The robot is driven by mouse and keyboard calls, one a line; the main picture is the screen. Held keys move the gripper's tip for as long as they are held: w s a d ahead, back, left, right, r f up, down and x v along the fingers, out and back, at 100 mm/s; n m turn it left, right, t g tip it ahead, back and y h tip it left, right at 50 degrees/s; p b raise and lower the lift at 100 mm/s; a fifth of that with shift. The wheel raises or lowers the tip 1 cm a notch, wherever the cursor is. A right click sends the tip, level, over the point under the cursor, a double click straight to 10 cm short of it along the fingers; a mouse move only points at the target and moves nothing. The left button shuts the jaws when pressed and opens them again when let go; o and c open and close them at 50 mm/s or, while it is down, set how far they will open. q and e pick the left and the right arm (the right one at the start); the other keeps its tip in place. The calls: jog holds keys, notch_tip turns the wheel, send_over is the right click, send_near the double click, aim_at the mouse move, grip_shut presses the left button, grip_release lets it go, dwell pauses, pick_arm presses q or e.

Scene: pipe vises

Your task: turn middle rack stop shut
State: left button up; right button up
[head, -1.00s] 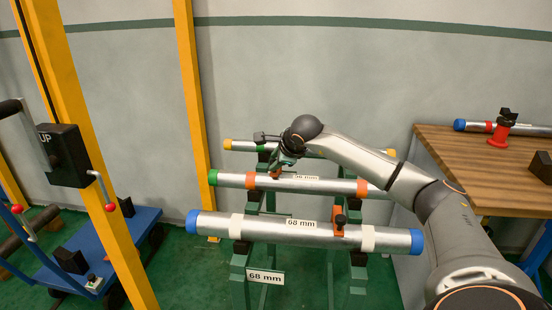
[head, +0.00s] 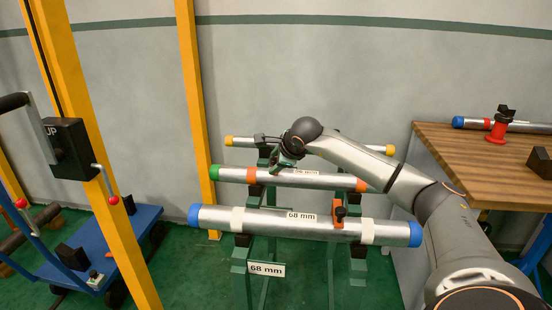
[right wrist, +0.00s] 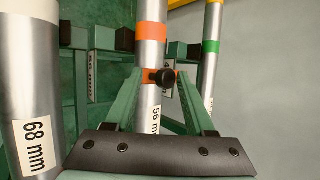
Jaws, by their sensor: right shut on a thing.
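The middle pipe (head: 330,181) has a green left cap, orange bands and a 56 mm label. It lies across the green rack behind the thicker 68 mm pipe. My right gripper (head: 277,167) is at the middle pipe, left of its label. In the right wrist view, my right gripper's green fingers (right wrist: 163,77) are shut on the black knob (right wrist: 166,77) of an orange stop on this pipe (right wrist: 151,57). In the head view my gripper hides this stop. My left gripper is not in view.
The 68 mm pipe (head: 275,222) lies in front, with its own orange stop (head: 339,216). A thinner pipe (head: 375,148) with yellow caps lies behind. A wooden bench (head: 450,150) stands right. A yellow post (head: 90,160) and blue trolley (head: 110,235) stand left.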

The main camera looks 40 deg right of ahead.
jog(key=shift+s+a+f, duration=0.1)
jog(key=shift+s+f, duration=0.1)
jog(key=shift+f, duration=0.3)
jog(key=shift+s+a+f, duration=0.1)
jog(key=shift+s+f, duration=0.05)
jog(key=shift+f, duration=0.35)
jog(key=w+r+v, duration=0.1)
jog(key=v, duration=1.2)
jog(key=shift+d+r, duration=0.2)
jog(key=shift+r, duration=0.1)
